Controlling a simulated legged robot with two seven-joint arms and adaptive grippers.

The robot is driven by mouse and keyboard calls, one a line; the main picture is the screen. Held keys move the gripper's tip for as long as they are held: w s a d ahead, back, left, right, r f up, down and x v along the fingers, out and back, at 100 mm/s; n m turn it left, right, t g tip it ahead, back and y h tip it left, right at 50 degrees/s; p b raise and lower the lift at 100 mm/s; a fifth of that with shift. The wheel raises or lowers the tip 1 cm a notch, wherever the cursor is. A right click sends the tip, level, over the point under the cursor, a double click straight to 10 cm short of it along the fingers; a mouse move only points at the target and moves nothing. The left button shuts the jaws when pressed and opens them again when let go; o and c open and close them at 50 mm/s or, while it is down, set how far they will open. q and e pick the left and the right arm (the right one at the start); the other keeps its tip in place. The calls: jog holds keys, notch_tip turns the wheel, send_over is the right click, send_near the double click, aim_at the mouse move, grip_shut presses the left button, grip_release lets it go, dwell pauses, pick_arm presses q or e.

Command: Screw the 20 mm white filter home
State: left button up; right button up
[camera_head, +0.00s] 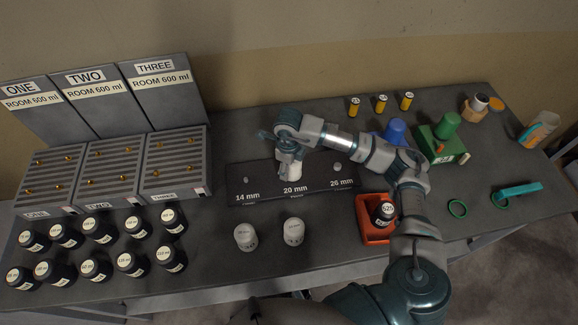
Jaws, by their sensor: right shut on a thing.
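My right gripper (284,152) is over the middle of the dark fitting board (233,190), at the place marked 20 mm. It is shut on a white filter (290,171), which shows upright just below the fingers. The gripper hides the filter's top, and I cannot tell how far the filter sits on its fitting. Small fittings show at the 14 mm (246,181) and 26 mm (337,167) places. Two more white filters (245,237) (293,231) stand on the bench in front of the board. My left gripper is not in view.
Three slatted grey racks (113,172) with labelled panels stand at the left, with several black-capped jars (97,229) before them. A red tray (371,232) holding a jar (384,212) sits beside my right arm. A green box (441,150) and teal tool (519,190) lie at the right.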

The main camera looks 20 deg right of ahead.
jog(key=m, duration=0.3)
jog(key=shift+d+p, duration=0.1)
jog(key=shift+p, duration=0.3)
jog(key=shift+d+f+m, duration=0.1)
jog(key=shift+f+m, duration=0.05)
jog(key=shift+m, duration=0.55)
jog(key=m+p, duration=0.1)
jog(key=m, duration=0.2)
jog(key=shift+d, duration=0.15)
jog(key=m+p, duration=0.1)
jog(key=m, duration=0.2)
jog(key=shift+w+d+g, duration=0.1)
jog(key=shift+d+g, duration=0.05)
jog(key=shift+g, duration=0.15)
jog(key=o, duration=1.2)
jog(key=shift+c, duration=0.2)
jog(key=o, duration=0.3)
jog(key=shift+w, duration=0.1)
